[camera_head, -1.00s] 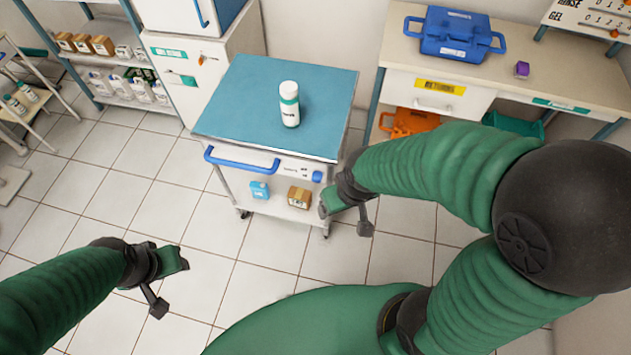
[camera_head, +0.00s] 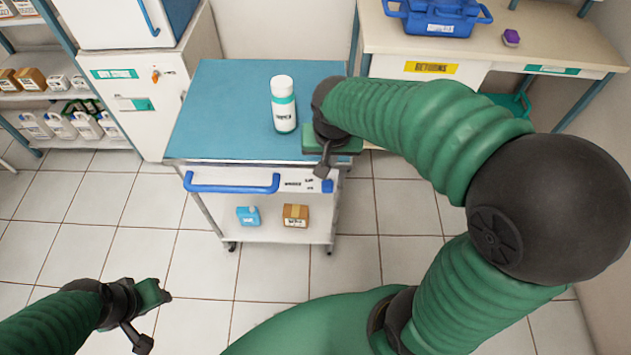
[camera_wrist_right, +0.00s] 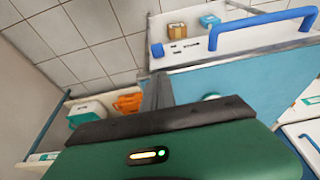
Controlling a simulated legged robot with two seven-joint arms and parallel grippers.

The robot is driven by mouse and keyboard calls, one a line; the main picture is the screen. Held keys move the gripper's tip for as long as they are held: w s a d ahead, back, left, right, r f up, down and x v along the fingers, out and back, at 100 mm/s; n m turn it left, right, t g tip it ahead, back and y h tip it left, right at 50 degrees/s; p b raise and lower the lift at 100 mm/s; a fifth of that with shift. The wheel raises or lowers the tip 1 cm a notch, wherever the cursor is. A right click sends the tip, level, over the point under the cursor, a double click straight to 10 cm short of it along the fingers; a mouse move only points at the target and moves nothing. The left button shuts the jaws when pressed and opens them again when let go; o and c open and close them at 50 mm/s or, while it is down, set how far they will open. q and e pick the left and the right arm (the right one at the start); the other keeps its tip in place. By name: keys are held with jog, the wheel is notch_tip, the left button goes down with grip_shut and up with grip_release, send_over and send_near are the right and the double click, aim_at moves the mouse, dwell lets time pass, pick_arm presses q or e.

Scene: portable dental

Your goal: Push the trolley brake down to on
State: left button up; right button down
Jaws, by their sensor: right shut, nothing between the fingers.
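The trolley (camera_head: 225,115) has a blue top, a white front panel (camera_head: 225,183) and a blue handle bar (camera_head: 232,188). The brake appears to be the small blue block (camera_head: 327,186) at the panel's right end, beside small printed marks. It also shows in the wrist view (camera_wrist_right: 157,50). My right gripper (camera_head: 323,172) is shut and empty, with its fingers pointing down at the trolley's front right corner, just above the block. In the wrist view its fingers (camera_wrist_right: 157,85) point toward the block; contact cannot be told. My left gripper (camera_head: 141,342) is low at the left, away from the trolley.
A white bottle with a green label (camera_head: 284,105) stands on the trolley top. A blue carton (camera_head: 248,216) and a brown box (camera_head: 295,215) are on the lower shelf. A desk (camera_head: 480,50) stands at the back right, a cabinet (camera_head: 135,90) at the back left. Floor before the trolley is clear.

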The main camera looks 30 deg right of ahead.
jog(key=d, duration=0.2)
jog(key=b, duration=0.3)
send_over(328, 190)
jog(key=a, duration=0.2)
notch_tip(328, 190, down, 6)
jog(key=d+f, duration=0.1)
jog(key=f, duration=0.1)
jog(key=d+f+b, duration=0.1)
jog(key=f, duration=0.1)
jog(key=d+f, duration=0.1)
jog(key=f, duration=0.2)
jog(key=shift+w+d+f+b, duration=0.1)
jog(key=shift+w+b, duration=0.3)
jog(key=shift+f, duration=0.3)
jog(key=shift+a, duration=0.7)
jog(key=shift+d, duration=0.15)
jog(key=f+b, duration=0.4)
jog(key=f, duration=0.1)
jog(key=shift+d, duration=0.2)
jog(key=shift+s+a+r, duration=0.2)
jog(key=shift+r, duration=0.05)
pick_arm(q)
notch_tip(328, 190, down, 8)
jog(key=d, duration=0.1)
jog(key=shift+s, duration=0.2)
pick_arm(e)
jog(key=shift+f, duration=0.1)
